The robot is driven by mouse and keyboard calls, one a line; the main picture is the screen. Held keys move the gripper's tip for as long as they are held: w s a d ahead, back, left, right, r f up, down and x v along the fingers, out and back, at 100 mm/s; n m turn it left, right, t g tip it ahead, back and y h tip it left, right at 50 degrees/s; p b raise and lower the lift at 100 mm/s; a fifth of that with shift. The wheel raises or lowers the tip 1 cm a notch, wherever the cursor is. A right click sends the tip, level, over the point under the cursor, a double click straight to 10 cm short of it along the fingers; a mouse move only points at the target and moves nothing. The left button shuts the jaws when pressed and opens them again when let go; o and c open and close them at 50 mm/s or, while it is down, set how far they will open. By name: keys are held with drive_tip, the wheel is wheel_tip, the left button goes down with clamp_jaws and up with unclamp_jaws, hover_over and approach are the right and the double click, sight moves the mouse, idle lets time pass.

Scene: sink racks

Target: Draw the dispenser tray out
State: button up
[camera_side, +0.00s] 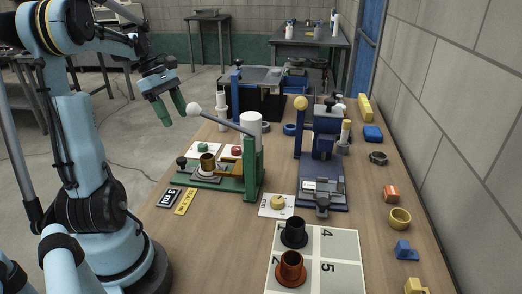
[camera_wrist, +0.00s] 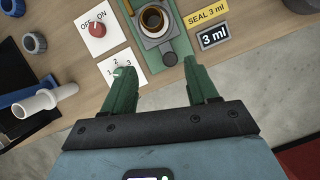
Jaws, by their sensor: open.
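The green dispenser (camera_side: 251,172) stands on the left part of the bench, with a lever ending in a white ball (camera_side: 194,108). Its grey tray (camera_side: 206,179) sits low on the green base and carries a brown cup (camera_side: 208,161). A black knob (camera_side: 182,161) is at the tray's near end. In the wrist view the knob (camera_wrist: 170,58) and the cup (camera_wrist: 153,19) lie beyond the fingertips. My gripper (camera_side: 172,115) is open and empty, above and to the left of the dispenser; its green fingers also show in the wrist view (camera_wrist: 157,66).
A 3 ml label (camera_side: 168,197) and a yellow seal label (camera_side: 186,201) lie beside the base. Cards with a red knob (camera_wrist: 97,29) and a numbered dial (camera_wrist: 120,72) are close by. A blue press (camera_side: 320,165) stands to the right. Free air surrounds my gripper.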

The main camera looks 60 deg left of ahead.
wheel_tip(320, 180, up, 10)
drive_tip(key=d, duration=0.1)
drive_tip(key=w+d+m+y, duration=0.2)
drive_tip(key=w+d+m, duration=0.1)
drive_tip(key=d+m, duration=0.4)
drive_tip(key=w+d+m+t+y, duration=0.1)
drive_tip(key=w+d+m+y, duration=0.1)
drive_tip(key=w+d+m, duration=0.2)
drive_tip(key=shift+d+r+m+t, duration=0.3)
drive_tip(key=shift+d+m, duration=1.4)
drive_tip(key=shift+d, duration=1.65)
drive_tip(key=shift+w, duration=0.1)
drive_tip(key=m+g, duration=0.4)
hover_over(181, 158)
wheel_tip(181, 158, down, 11)
wheel_tip(181, 158, down, 12)
drive_tip(key=shift+d+f, duration=0.1)
clamp_jaws()
